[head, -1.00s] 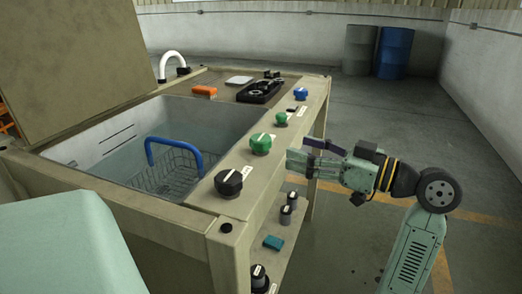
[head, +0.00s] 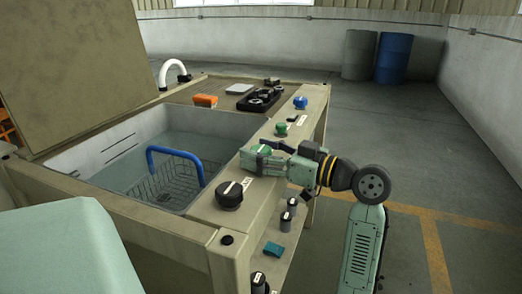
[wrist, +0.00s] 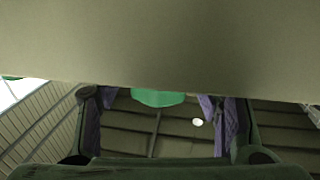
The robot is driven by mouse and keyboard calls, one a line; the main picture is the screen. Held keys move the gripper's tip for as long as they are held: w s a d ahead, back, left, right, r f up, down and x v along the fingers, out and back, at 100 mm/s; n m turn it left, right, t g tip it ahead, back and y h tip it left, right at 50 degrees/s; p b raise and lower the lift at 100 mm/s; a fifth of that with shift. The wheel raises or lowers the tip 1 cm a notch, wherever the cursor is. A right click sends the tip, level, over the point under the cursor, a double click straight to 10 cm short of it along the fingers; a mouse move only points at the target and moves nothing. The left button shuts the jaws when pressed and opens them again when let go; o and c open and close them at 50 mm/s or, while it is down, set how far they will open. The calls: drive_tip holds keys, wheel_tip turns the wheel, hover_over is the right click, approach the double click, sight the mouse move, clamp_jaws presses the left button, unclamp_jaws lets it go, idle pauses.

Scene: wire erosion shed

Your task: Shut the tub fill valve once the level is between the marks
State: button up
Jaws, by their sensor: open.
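The tub (head: 190,119) is sunk in the bench and holds clear, bluish water. Dark level marks (head: 118,143) show on its left inner wall; the exact waterline against them is hard to tell. A large green knob (head: 261,150) sits on the bench's right rail, partly hidden by my gripper (head: 250,160). Labels are too small to read, so I cannot tell which knob is the fill valve. In the wrist view my gripper (wrist: 153,108) is open, with the green knob (wrist: 158,97) showing between its purple-padded fingers; contact is unclear.
A black knob (head: 230,195) stands nearer on the rail; a smaller green knob (head: 281,129) and a blue knob (head: 300,102) stand farther along. A blue-handled wire basket (head: 165,178) sits in the tub. Floor to the right is clear.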

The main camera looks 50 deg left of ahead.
drive_tip(key=shift+c, duration=0.3)
drive_tip(key=c, duration=1.1)
drive_tip(key=shift+n+g, duration=0.3)
drive_tip(key=shift+g, duration=0.1)
drive_tip(key=n+g+h, duration=0.2)
drive_tip(key=g, duration=0.1)
drive_tip(key=shift+w+b, duration=0.1)
drive_tip(key=shift+b, duration=0.3)
drive_tip(key=shift+r+n+g+h, duration=0.1)
drive_tip(key=shift+n+g+h, duration=1.5)
drive_tip(key=shift+g, duration=0.2)
drive_tip(key=o, duration=1.2)
drive_tip(key=shift+c, duration=0.2)
